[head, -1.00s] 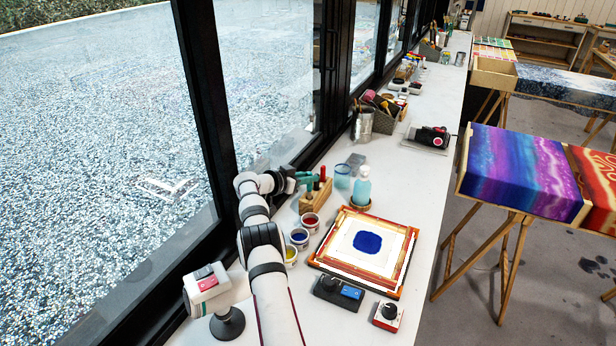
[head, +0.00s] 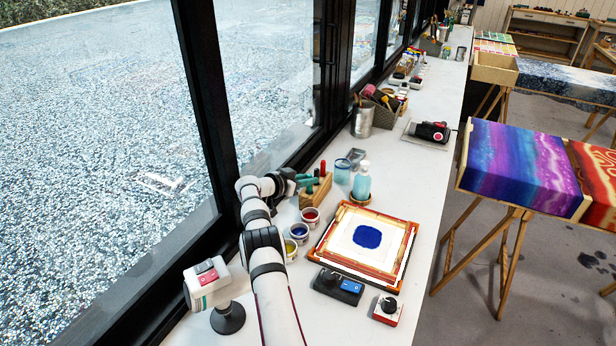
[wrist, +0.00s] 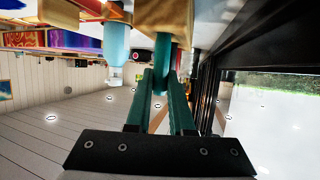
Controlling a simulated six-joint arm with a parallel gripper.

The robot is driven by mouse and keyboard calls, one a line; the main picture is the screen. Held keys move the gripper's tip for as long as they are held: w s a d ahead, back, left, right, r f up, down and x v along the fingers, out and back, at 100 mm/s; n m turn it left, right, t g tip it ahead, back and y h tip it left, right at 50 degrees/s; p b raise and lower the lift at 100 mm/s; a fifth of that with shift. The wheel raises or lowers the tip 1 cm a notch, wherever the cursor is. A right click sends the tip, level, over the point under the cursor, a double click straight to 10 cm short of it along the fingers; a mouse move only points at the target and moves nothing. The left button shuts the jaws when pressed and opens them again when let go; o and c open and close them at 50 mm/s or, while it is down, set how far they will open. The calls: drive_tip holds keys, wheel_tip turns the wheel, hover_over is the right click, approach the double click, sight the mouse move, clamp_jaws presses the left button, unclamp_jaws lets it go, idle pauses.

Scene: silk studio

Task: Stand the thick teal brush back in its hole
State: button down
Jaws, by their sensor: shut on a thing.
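The wooden brush block (head: 317,193) stands on the white bench by the window, with a red-handled brush (head: 323,168) upright in it. My gripper (head: 306,181) reaches in from the left at the block's window side. In the wrist view my two teal-green fingers (wrist: 161,88) are close together. They are shut on the thick teal brush (wrist: 160,78), of which only a part shows between the fingertips.
Dye pots with red (head: 310,215), blue (head: 298,232) and yellow dye stand in front of the block. A glass jar (head: 342,171) and a pale blue bottle (head: 362,181) are to its right. The framed screen (head: 325,250) lies nearer. The dark window frame is close behind.

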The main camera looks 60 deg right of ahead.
drive_tip(key=shift+f, duration=0.25)
drive_tip(key=shift+f, duration=0.25)
idle(0.4)
drive_tip(key=c, duration=0.7)
unclamp_jaws()
drive_tip(key=v, duration=1.6)
